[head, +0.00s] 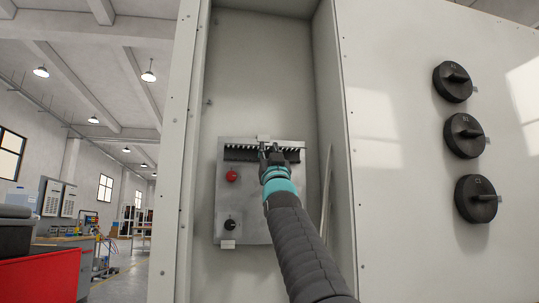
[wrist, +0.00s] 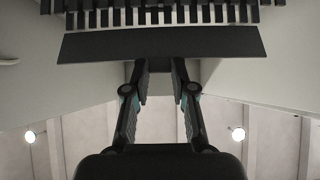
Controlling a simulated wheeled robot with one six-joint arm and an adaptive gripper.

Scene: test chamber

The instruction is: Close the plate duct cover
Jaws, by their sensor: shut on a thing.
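The plate duct shows as a row of dark teeth with pale gaps (head: 294,144) near the top of a grey plate (head: 254,215) in the cabinet. It also fills the top of the wrist view (wrist: 160,14). The duct cover, a flat dark strip (head: 240,155), lies just below the teeth, and in the wrist view (wrist: 160,44) it stands apart from them at its ends. My gripper (head: 271,149) is at the strip's middle. In the wrist view my gripper (wrist: 160,64) has its fingers at the strip's near edge, shut on it with a gap between them. The contact is partly hidden.
A red button (head: 231,176) and a black knob (head: 230,225) sit on the plate, left of my arm. Cabinet side walls (head: 328,80) close in on both sides. Black rotary switches (head: 465,135) stick out from the right panel. A red cart (head: 42,275) stands far left.

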